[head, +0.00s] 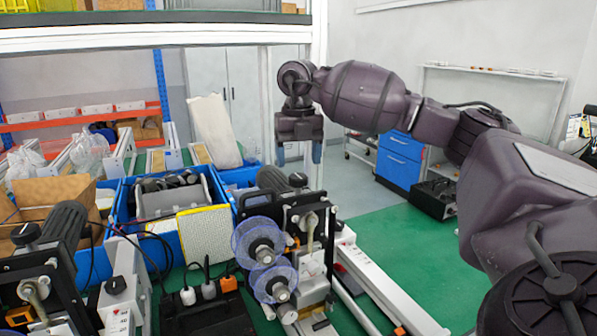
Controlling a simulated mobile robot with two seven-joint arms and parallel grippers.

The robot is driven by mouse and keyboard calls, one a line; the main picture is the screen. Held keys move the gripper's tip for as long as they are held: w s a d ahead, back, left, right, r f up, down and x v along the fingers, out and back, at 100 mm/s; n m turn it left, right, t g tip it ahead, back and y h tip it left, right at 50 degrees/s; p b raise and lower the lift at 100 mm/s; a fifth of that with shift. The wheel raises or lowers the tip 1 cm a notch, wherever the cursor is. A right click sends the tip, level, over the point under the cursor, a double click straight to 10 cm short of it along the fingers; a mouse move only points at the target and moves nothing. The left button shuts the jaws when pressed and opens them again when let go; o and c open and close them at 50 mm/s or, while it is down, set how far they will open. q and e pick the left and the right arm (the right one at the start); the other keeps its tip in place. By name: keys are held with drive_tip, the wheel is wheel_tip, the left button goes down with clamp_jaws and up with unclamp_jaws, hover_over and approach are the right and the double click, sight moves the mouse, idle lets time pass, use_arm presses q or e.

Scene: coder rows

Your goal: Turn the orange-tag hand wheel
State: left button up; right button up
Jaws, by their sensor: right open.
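My right gripper (299,152) hangs from my right arm with its two fingers pointing down, open and empty. It is above and behind the nearer coder machine (297,222) in the picture, apart from it. That machine carries two translucent blue discs (258,243) on metal hubs and a black knob (298,180) on top. A second coder machine (38,280) at the left edge has another black knob (25,233). I cannot make out a hand wheel with a clear orange tag. A small orange piece (399,330) shows on the white rail. My left gripper is not in view.
Blue crates (125,215) with parts and a yellow-white pad (204,236) stand behind the machines. A black power strip (205,312) with plugs lies in front. A metal shelf post (319,90) rises behind my gripper.

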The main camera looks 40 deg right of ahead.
sight(298, 176)
wheel_tip(298, 176, up, 6)
drive_tip(key=shift+r, duration=0.25)
idle(0.6)
